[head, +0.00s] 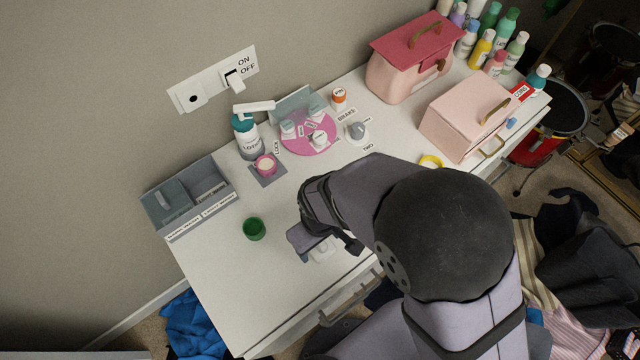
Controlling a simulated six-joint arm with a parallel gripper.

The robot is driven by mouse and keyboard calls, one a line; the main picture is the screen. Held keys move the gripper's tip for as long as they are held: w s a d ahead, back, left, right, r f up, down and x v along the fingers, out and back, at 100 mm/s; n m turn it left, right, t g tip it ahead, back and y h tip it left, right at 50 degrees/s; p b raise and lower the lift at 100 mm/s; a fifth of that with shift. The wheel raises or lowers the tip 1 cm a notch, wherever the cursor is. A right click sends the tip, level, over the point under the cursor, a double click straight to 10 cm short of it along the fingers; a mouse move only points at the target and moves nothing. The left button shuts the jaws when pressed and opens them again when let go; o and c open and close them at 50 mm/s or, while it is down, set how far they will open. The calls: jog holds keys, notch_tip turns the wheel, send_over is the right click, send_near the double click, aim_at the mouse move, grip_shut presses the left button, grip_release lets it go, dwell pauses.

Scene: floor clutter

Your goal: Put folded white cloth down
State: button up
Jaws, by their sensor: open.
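My gripper (322,243) is low over the front edge of the white tabletop (215,275), partly hidden by my own arm. It is open. A small white piece (322,252), which may be the folded white cloth, shows right at the fingers. Its shape is mostly hidden, and I cannot tell whether it touches the fingers or rests on the tabletop.
A green cup (254,229) stands left of my gripper. Behind are a grey box (190,198), a pink candle (266,165), a lotion bottle (246,137) and a pink round tray (300,146). Pink boxes (465,118) stand right. The front left tabletop is clear.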

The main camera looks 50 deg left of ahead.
notch_tip(320, 180, up, 12)
jog(key=b, duration=0.2)
jog(key=shift+r, duration=0.15)
dwell(0.4)
jog(key=w+d+m, duration=0.8)
jog(key=w+d, duration=0.6)
jog(key=w, duration=0.2)
jog(key=w+d+f+m, duration=0.1)
jog(key=d+m, duration=0.9)
jog(key=d, duration=1.2)
jog(key=shift+w+d+f, duration=0.2)
